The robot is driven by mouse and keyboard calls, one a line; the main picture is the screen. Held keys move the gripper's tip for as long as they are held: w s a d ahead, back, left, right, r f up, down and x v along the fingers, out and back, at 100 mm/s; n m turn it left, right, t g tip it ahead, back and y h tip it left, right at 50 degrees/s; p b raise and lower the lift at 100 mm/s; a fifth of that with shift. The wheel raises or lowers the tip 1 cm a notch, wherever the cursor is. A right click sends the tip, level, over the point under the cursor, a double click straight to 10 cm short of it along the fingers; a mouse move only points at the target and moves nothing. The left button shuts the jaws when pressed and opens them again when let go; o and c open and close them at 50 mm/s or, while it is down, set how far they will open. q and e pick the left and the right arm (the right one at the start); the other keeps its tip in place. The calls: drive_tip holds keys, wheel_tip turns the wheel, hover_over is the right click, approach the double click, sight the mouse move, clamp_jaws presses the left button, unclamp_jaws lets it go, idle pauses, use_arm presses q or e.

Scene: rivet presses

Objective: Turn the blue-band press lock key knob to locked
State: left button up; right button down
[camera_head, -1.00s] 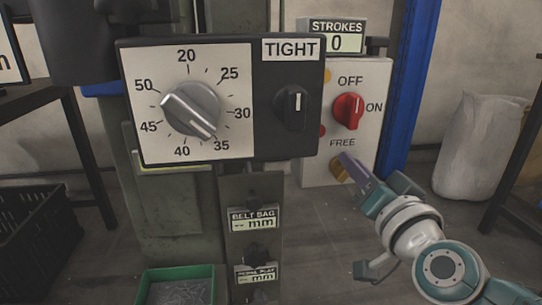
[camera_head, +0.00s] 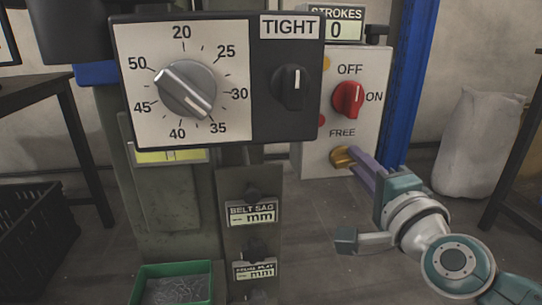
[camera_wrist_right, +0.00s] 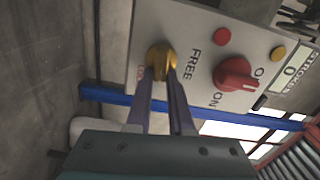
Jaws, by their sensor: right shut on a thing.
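The brass lock key knob (camera_head: 342,156) is low on the pale control box (camera_head: 312,160), under the word FREE. In the right wrist view the knob (camera_wrist_right: 161,58) sits between the word FREE and another label that is mostly hidden. My right gripper (camera_head: 352,158) reaches it from the lower right. Its purple fingers (camera_wrist_right: 162,76) are shut on the knob, one on each side. Which mark the knob points to is hard to tell. My left gripper is not in view.
A red OFF/ON selector (camera_head: 348,98) is above the knob on the same box. A black panel marked TIGHT, with a grey dial (camera_head: 186,90), stands out to the left. A blue post (camera_head: 402,90) rises just right of the box. A pale sack (camera_head: 480,140) stands farther right.

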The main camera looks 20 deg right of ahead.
drive_tip(key=shift+f+m, duration=0.1)
drive_tip(key=shift+m, duration=0.8)
drive_tip(key=c, duration=0.8)
unclamp_jaws()
drive_tip(key=shift+s, duration=0.15)
drive_tip(key=p+v, duration=0.2)
drive_tip(key=v, duration=0.7)
drive_tip(key=shift+s, duration=0.35)
drive_tip(key=shift+a, duration=0.15)
